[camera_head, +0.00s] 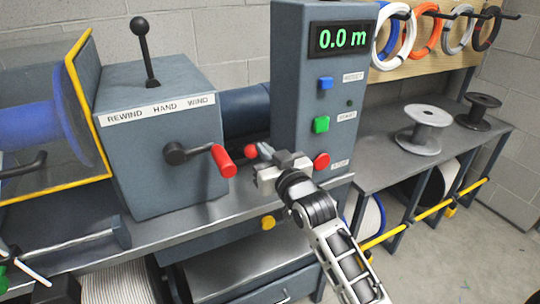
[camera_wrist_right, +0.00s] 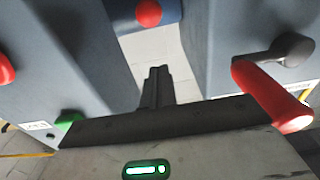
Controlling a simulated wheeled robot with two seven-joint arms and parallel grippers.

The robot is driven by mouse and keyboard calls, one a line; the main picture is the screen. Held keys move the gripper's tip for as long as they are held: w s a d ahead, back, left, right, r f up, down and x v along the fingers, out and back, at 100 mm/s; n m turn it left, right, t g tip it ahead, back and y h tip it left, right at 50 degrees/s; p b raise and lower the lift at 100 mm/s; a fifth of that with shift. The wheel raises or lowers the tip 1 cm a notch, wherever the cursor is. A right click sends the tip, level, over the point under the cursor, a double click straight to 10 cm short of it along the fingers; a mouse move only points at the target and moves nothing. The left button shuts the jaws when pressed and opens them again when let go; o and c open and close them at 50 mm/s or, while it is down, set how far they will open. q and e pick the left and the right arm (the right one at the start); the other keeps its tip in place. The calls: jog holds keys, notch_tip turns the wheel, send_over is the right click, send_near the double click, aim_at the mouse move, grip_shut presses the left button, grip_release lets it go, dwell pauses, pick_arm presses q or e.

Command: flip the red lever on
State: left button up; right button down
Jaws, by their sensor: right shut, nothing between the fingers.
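A red ball knob (camera_head: 251,151) shows just left of my right gripper's tips, in the gap between the grey winder box and the control column. I take it for the end of the red lever; its shaft is mostly hidden. In the right wrist view the red ball (camera_wrist_right: 148,12) is at the top, beyond the fingertips, with a visible gap. My right gripper (camera_head: 266,153) is shut and empty, reaching in from the lower right; its closed fingers also show in the wrist view (camera_wrist_right: 158,75). Whether the fingers touch the knob is unclear in the head view.
A crank with a red handle (camera_head: 223,160) sticks out of the winder box (camera_head: 165,150), left of the knob. The control column (camera_head: 290,90) stands close on the right, with a green button (camera_head: 321,124) and a red button (camera_head: 321,160). A bench runs below.

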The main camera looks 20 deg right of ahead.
jog(key=shift+s, duration=1.05)
jog(key=shift+f, duration=0.15)
jog(key=s+a+f+n+g+y, duration=0.1)
jog(key=s+a+f+g, duration=0.3)
jog(key=s+f, duration=0.6)
jog(key=s+a+f+g+y, duration=0.1)
jog(key=s+a+f+g, duration=0.3)
jog(key=s+f, duration=0.7)
jog(key=s+a, duration=0.1)
jog(key=s, duration=0.2)
jog(key=shift+s+f+n+y, duration=0.25)
jog(key=shift+f+n+y, duration=0.05)
jog(key=shift+n, duration=0.1)
